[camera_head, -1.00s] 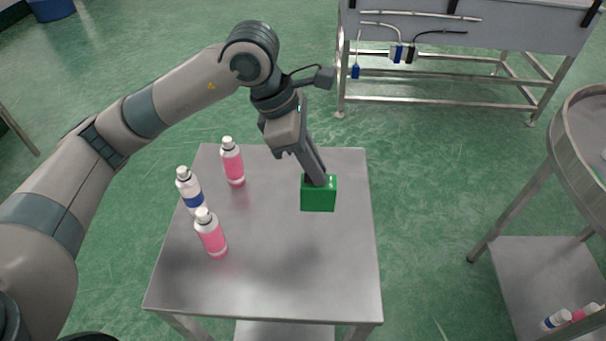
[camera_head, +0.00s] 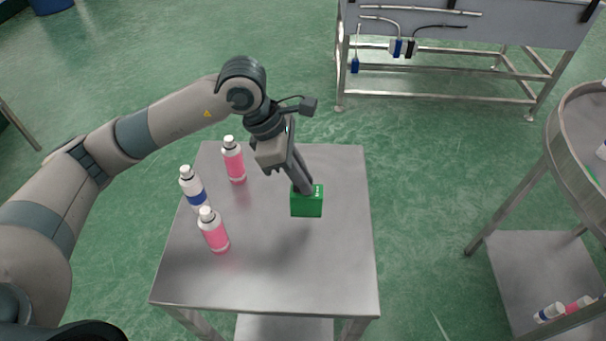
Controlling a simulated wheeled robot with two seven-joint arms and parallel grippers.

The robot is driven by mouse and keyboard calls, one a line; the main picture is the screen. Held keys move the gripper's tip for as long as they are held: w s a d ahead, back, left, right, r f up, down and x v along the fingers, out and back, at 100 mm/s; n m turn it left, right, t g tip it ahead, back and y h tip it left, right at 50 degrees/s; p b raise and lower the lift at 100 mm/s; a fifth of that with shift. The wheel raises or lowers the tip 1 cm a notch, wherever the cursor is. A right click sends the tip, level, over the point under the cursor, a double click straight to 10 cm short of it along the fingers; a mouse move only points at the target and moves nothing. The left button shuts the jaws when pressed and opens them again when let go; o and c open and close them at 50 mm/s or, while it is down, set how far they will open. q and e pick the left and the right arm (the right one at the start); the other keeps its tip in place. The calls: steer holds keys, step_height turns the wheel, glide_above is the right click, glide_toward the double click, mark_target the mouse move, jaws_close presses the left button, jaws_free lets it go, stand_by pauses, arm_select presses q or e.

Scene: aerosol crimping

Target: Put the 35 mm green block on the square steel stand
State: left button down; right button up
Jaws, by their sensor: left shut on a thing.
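The green block (camera_head: 306,206) is in the jaws of my left gripper (camera_head: 303,187), over the middle of the square steel stand (camera_head: 275,275). My left gripper is shut on the block from above, and its fingertips cover part of the block's top. I cannot tell for sure whether the block touches the steel top or hangs just above it. My right gripper is not in view.
Two pink bottles (camera_head: 234,160) (camera_head: 213,230) and a white bottle with a blue band (camera_head: 192,186) stand on the left part of the stand. A round steel table (camera_head: 560,150) is at the right. The stand's front and right areas are clear.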

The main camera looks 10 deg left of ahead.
arm_select(q)
steer(key=shift+f, duration=0.25)
steer(key=shift+f, duration=0.1)
steer(key=shift+f+b, duration=0.1)
steer(key=shift+b, duration=0.2)
steer(key=c, duration=1.8)
jaws_free()
